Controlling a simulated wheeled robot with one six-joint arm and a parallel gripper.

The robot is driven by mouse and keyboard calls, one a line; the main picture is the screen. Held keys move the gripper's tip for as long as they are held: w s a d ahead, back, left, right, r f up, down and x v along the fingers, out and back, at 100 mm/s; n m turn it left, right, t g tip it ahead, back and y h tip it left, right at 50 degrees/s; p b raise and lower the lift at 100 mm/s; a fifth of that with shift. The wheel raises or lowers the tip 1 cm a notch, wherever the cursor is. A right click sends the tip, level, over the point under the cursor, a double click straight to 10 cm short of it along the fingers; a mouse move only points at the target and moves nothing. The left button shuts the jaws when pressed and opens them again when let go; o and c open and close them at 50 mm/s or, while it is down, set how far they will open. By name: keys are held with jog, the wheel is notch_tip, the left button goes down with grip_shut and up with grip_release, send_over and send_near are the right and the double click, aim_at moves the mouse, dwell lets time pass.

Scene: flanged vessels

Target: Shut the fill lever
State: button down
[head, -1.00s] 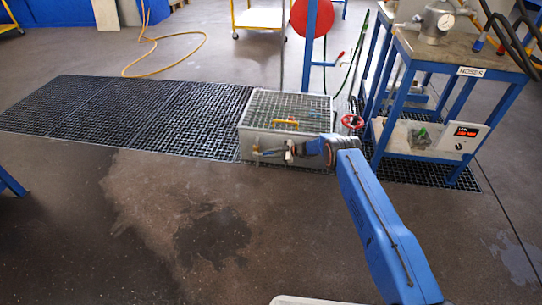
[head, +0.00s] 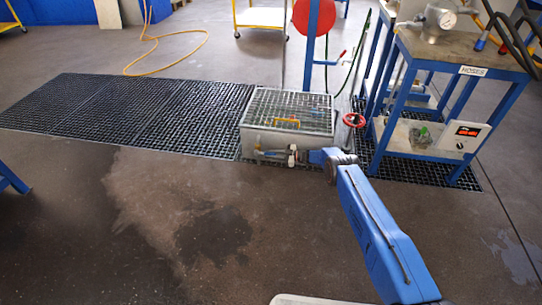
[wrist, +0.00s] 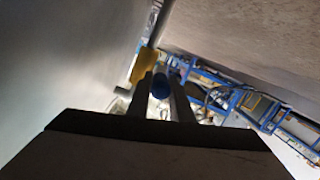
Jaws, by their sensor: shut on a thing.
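My gripper (head: 291,155) is low at the front side of a grey tank (head: 258,142) with a grating lid. In the wrist view my two fingers (wrist: 162,98) are closed on a round blue grip (wrist: 160,86), which looks like the end of a lever. A yellow part (wrist: 143,65) sits just beyond it, at the upper left of the fingers.
A red handwheel (head: 354,120) stands right of the tank, near a blue-framed bench (head: 402,105). A red lever (head: 341,55) is on a post behind. The floor in front is clear.

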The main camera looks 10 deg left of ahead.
jog(key=shift+f, duration=0.15)
jog(key=c, duration=1.6)
grip_release()
jog(key=d+r, duration=0.1)
jog(key=d, duration=0.4)
jog(key=s+d, duration=0.1)
jog(key=d, duration=0.5)
jog(key=d+r, duration=0.1)
jog(key=d, duration=0.5)
jog(key=shift+s+d+r, duration=0.1)
jog(key=shift+s+r, duration=0.05)
jog(key=shift+r, duration=0.15)
